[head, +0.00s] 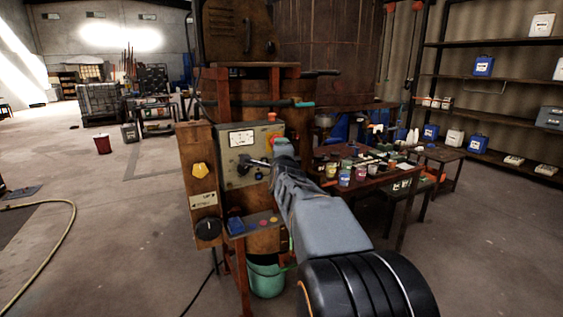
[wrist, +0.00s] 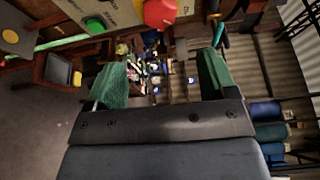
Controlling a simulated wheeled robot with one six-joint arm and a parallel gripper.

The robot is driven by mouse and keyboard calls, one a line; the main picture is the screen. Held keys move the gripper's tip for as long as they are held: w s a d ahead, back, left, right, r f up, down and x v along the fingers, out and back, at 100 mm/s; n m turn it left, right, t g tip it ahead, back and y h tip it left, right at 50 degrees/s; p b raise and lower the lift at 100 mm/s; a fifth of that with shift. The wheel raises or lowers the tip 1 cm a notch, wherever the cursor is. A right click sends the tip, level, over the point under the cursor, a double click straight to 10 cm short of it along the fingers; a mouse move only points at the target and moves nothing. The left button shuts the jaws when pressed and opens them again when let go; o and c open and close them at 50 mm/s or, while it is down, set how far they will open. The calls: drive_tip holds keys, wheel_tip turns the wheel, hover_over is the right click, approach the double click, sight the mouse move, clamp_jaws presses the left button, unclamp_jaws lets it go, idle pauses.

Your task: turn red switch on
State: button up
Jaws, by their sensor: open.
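A grey control panel (head: 240,143) with a white-faced gauge is on the front of the brown machine. A large red knob (wrist: 160,12) shows at the top of the wrist view, cut by the edge, beside a green button (wrist: 95,23). My gripper (wrist: 162,75) is open and empty, its green fingers apart and below the red knob in that view. In the head view my gripper (head: 282,148) is in front of the panel's right side, hiding part of it.
A dark lever (head: 257,162) sticks out of the panel. A yellow knob (head: 200,170) and a black dial (head: 208,227) are to the left. A table (head: 330,182) of jars stands at right. A green bucket (head: 266,278) is below. The floor at left is mostly clear.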

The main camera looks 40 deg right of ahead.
drive_tip(key=shift+v, duration=1)
drive_tip(key=shift+f, duration=0.1)
drive_tip(key=s+a+f+n+g+y+p, duration=0.2)
drive_tip(key=s+a+f+n+g+y, duration=0.2)
drive_tip(key=a+f+n, duration=0.3)
drive_tip(key=s+a+f+n+g+y+p, duration=0.1)
drive_tip(key=s+a+f+n+g+y, duration=0.3)
drive_tip(key=f+n, duration=0.4)
drive_tip(key=s+a+r+n+g+y+p, duration=0.1)
drive_tip(key=s+a+n+g+p, duration=0.3)
drive_tip(key=s+a, duration=0.9)
drive_tip(key=s+n+p, duration=0.1)
drive_tip(key=n+p, duration=0.2)
drive_tip(key=n, duration=0.2)
drive_tip(key=shift+r, duration=0.4)
drive_tip(key=shift+c, duration=0.3)
